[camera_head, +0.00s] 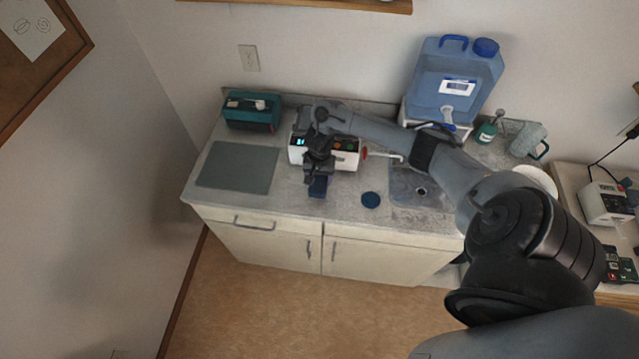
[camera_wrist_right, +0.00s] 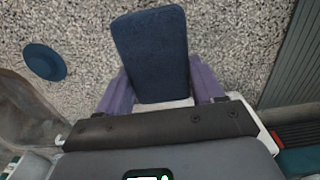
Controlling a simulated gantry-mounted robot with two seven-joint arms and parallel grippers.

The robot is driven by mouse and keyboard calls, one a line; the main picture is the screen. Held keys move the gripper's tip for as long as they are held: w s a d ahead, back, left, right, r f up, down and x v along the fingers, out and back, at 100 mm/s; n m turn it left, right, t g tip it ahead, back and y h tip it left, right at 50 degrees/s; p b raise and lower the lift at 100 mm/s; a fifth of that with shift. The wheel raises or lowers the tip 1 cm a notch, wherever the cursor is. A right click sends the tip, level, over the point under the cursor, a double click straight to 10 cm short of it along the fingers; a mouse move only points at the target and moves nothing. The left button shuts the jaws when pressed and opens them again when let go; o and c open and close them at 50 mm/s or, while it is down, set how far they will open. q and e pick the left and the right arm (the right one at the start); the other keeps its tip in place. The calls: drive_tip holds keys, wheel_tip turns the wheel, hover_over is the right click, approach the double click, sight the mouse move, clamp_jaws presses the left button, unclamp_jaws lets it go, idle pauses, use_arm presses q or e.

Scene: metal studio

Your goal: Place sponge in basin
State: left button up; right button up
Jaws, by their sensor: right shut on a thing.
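A dark blue sponge (camera_head: 318,187) is at the right gripper (camera_head: 313,174), over the counter left of the basin. In the right wrist view the sponge (camera_wrist_right: 151,52) sits between the two purple fingers of the right gripper (camera_wrist_right: 160,92), which are shut on it. I cannot tell whether the sponge still touches the counter. The basin (camera_head: 424,190) is a grey sink set in the counter to the right, partly hidden by my right arm. Its edge shows at the left of the right wrist view (camera_wrist_right: 28,104). My left gripper is not in view.
A round blue disc (camera_head: 371,200) lies between sponge and basin. A white device (camera_head: 345,154) stands behind the gripper. A grey mat (camera_head: 238,167) and teal box (camera_head: 252,112) are at left. A blue water container (camera_head: 455,80), a soap bottle (camera_head: 487,132) and a mug (camera_head: 528,140) stand behind the basin.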

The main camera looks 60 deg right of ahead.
sight(320, 184)
wheel_tip(320, 184, down, 3)
drive_tip(key=shift+f, duration=0.3)
drive_tip(key=o, duration=1.6)
drive_tip(key=shift+f, duration=0.1)
drive_tip(key=shift+c, duration=0.2)
